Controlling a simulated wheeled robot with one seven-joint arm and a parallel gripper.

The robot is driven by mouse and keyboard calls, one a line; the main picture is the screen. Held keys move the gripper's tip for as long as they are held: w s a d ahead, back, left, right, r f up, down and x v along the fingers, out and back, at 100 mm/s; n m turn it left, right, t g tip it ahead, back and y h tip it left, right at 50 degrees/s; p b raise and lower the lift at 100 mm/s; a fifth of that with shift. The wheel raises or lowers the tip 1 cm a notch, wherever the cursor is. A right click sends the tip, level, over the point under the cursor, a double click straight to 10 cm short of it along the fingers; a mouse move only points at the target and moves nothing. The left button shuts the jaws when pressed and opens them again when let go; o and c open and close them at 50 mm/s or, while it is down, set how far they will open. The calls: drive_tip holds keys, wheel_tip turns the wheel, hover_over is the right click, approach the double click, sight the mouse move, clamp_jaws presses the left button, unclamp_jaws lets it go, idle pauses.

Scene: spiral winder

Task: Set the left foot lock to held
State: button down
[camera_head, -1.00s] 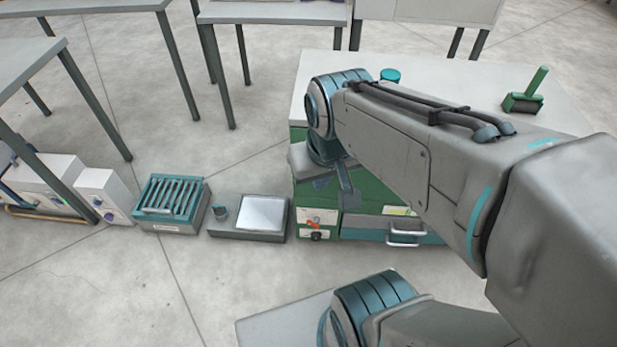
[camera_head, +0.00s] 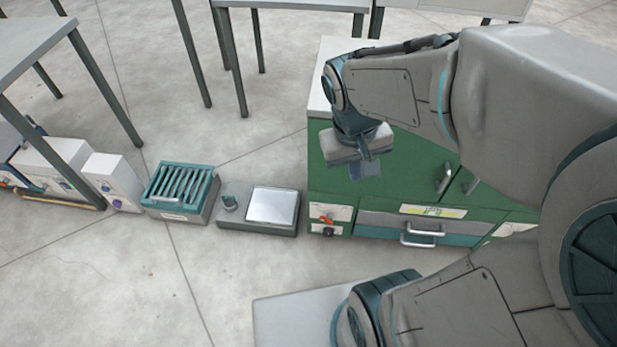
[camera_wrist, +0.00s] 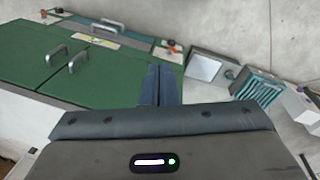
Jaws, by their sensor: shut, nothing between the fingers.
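A white panel (camera_head: 341,213) with a red-orange lever (camera_head: 328,219) sits at the lower left corner of the green cabinet; I take this lever to be the left foot lock. A black knob (camera_head: 328,232) is just below it. In the wrist view the lever (camera_wrist: 171,43) shows beyond my fingers, too small to read its setting. My gripper (camera_head: 365,171) is shut and empty, pointing down in front of the cabinet's green face, above and right of the panel. The fingers (camera_wrist: 156,84) touch nothing visible in the wrist view.
The green cabinet (camera_head: 410,165) has door handles (camera_head: 443,177) and a drawer handle (camera_head: 422,235). A second panel (camera_head: 515,229) is at its lower right. A scale-like box (camera_head: 272,208), a teal rack (camera_head: 181,188) and a white box (camera_head: 113,182) stand on the floor to the left.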

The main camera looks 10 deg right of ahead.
drive_tip(key=w+f+n+h+b, duration=0.2)
drive_tip(key=w+f+h+b, duration=0.3)
drive_tip(key=f, duration=0.8)
drive_tip(key=w+f+n+h+b, duration=0.35)
drive_tip(key=w+f+b, duration=0.2)
drive_tip(key=f, duration=0.65)
drive_tip(key=w+f+n+h+b, duration=0.1)
drive_tip(key=w+f+h+b, duration=0.4)
drive_tip(key=f, duration=0.8)
drive_tip(key=w+a+f+n+t+h+b, duration=0.1)
drive_tip(key=a+f+n+t+b, duration=0.25)
drive_tip(key=f, duration=0.55)
drive_tip(key=w+a+f+n+t+b, duration=0.1)
drive_tip(key=f+n+t+b, duration=0.25)
drive_tip(key=f+t, duration=0.4)
drive_tip(key=n+t+y+b, duration=0.6)
drive_tip(key=n+y, duration=0.1)
approach(326, 220)
drive_tip(key=a+f, duration=0.5)
drive_tip(key=a, duration=0.1)
drive_tip(key=shift+a+f, duration=0.2)
drive_tip(key=shift+a, duration=0.15)
drive_tip(key=shift+w, duration=0.15)
drive_tip(key=w+d+r+b, duration=0.3)
drive_tip(key=w+d+r, duration=0.1)
drive_tip(key=w+d, duration=0.3)
drive_tip(key=shift+w+r, duration=0.3)
drive_tip(key=shift+w, duration=0.1)
